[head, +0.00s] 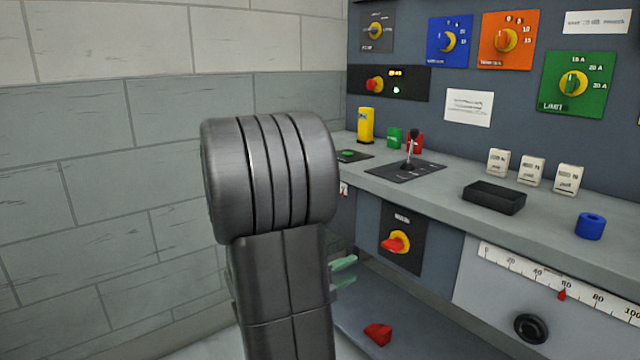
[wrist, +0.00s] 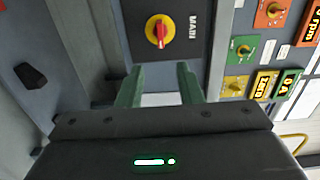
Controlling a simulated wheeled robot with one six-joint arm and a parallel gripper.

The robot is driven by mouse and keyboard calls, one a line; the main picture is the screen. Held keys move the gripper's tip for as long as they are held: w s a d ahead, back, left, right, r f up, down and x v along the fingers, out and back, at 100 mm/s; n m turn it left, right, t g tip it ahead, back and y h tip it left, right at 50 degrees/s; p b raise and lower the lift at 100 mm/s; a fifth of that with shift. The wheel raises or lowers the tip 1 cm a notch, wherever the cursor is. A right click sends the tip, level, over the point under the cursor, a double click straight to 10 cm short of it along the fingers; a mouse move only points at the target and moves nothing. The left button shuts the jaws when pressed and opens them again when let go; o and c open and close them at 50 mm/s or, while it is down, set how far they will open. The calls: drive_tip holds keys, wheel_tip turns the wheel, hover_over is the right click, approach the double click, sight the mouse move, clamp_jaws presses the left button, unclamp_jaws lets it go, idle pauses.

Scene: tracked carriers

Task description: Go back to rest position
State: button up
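My gripper (head: 345,272) shows in the head view as pale green fingertips poking out from behind my dark arm, low in front of the console. The rest of it is hidden by the arm. In the wrist view its two green fingers (wrist: 159,76) stand apart with nothing between them. Beyond the fingertips is the black MAIN panel with a red and yellow rotary switch (wrist: 159,32), apart from the fingers. The same switch shows in the head view (head: 395,243), to the right of and slightly above the gripper.
The console's grey worktop (head: 450,190) overhangs on the right, with a joystick (head: 411,150), a black tray (head: 494,197) and a blue cylinder (head: 590,226) on it. A red object (head: 377,334) lies on the lower shelf. A block wall (head: 100,150) stands left.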

sight(389, 248)
drive_tip(key=b+x, duration=0.3)
drive_tip(key=x, duration=1)
drive_tip(key=shift+w+d+b, duration=0.15)
drive_tip(key=shift+d+b, duration=0.15)
drive_tip(key=shift+b, duration=0.05)
drive_tip(key=shift+a+r+n+p, duration=0.2)
drive_tip(key=shift+n+p, duration=0.3)
drive_tip(key=shift+n, duration=0.4)
drive_tip(key=n+p, duration=0.2)
drive_tip(key=n, duration=0.1)
drive_tip(key=shift+r, duration=0.2)
drive_tip(key=n+p, duration=0.3)
drive_tip(key=shift+f+n+p, duration=0.1)
drive_tip(key=shift+n+p, duration=0.4)
drive_tip(key=shift+p, duration=0.1)
drive_tip(key=shift+f, duration=0.1)
